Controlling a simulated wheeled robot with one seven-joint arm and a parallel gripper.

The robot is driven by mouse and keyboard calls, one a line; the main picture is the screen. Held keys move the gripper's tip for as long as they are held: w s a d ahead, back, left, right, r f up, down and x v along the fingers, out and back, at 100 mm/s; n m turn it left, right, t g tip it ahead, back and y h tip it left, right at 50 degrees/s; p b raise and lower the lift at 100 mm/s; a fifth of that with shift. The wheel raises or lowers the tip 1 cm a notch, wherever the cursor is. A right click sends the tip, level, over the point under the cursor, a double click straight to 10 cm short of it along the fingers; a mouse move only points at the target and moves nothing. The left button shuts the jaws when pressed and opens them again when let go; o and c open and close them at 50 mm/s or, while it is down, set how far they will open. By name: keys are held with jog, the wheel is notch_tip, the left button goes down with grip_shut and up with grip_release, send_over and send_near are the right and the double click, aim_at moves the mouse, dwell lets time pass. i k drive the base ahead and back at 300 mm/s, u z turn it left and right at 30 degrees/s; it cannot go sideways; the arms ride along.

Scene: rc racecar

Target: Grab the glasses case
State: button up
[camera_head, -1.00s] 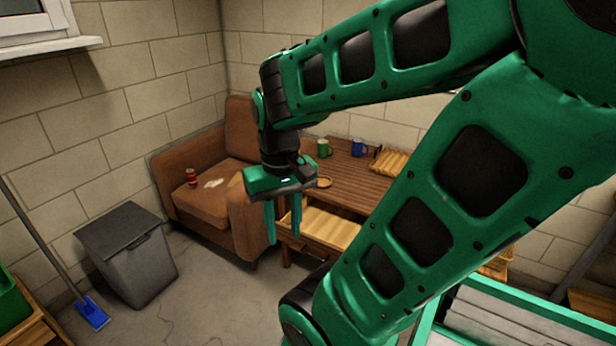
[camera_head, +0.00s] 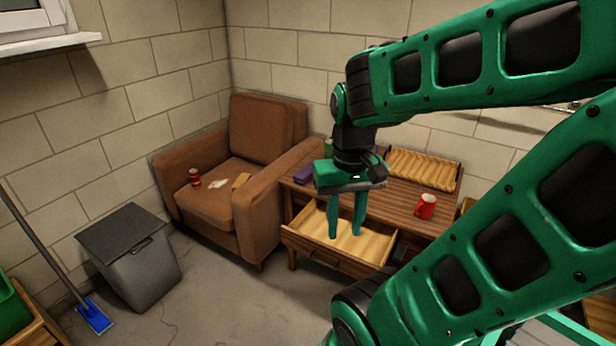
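A small purple object (camera_head: 303,173), which looks like the glasses case, lies on the left end of the wooden table (camera_head: 395,199). My gripper (camera_head: 346,234) points down with its two green fingers apart and nothing between them. It hangs to the right of the purple object, and in the picture its fingers overlap the pulled-out drawer (camera_head: 310,226). I cannot tell whether the fingertips are above the drawer or inside it. The part of the table behind my gripper is hidden.
A red mug (camera_head: 426,206) and a ridged wooden tray (camera_head: 424,169) stand on the table. A green mug (camera_head: 328,148) is partly hidden behind my gripper. A brown armchair (camera_head: 245,210) with a red can (camera_head: 195,177) stands left of the table. The floor in front is clear.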

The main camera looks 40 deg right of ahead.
aim_at(305, 175)
jog(key=i, duration=1)
